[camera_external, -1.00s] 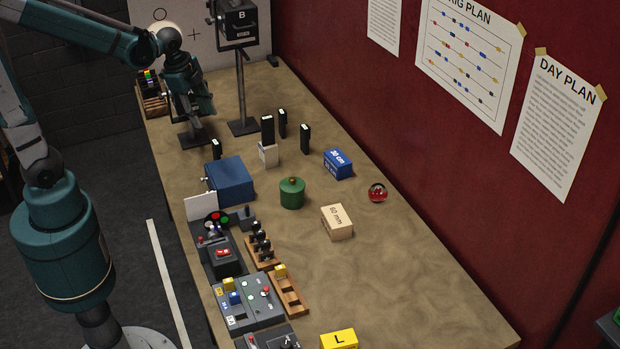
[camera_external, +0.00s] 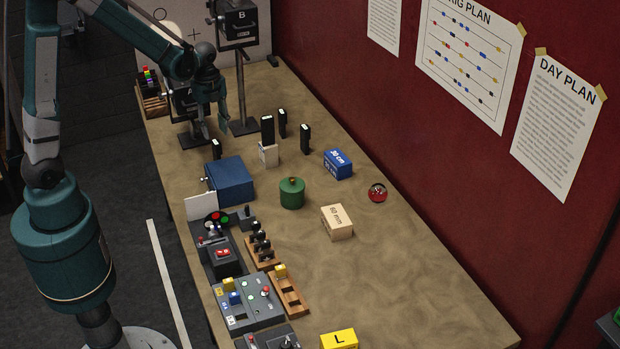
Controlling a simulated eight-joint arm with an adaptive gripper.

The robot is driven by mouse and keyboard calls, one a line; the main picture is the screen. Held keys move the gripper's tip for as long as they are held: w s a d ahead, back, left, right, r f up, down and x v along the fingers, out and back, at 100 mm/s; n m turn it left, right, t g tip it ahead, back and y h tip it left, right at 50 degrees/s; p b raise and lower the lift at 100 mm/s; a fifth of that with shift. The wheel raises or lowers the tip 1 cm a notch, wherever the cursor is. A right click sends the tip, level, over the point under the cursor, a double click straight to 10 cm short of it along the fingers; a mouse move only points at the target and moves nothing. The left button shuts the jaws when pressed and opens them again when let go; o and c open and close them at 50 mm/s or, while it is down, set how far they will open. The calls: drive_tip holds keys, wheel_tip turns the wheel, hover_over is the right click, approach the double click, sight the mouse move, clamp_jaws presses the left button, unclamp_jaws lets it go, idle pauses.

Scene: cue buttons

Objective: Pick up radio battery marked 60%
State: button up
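Several black upright blocks with pale tops, which look like the radio batteries, stand on the far half of the table.
A blue box (camera_external: 231,181), green canister (camera_external: 292,193), white block (camera_external: 269,154), blue 30 cm block (camera_external: 338,164) and 50 mm block (camera_external: 337,222) stand nearby. A lamp post (camera_external: 241,90) marked B rises beside my gripper. The right front of the table is clear.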

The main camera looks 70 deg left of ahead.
sight(217, 141)
drive_tip(key=shift+w+a+f+m, duration=0.1)
drive_tip(key=shift+a+f+m, duration=0.15)
drive_tip(key=shift+f, duration=0.25)
drive_tip(key=shift+w+a+f+m, duration=0.15)
drive_tip(key=shift+a+f, duration=0.15)
drive_tip(key=shift+f, duration=0.15)
drive_tip(key=shift+s, duration=0.1)
drive_tip(key=shift+f, duration=1.3)
drive_tip(key=shift+f, duration=2.6)
drive_tip(key=c, duration=1)
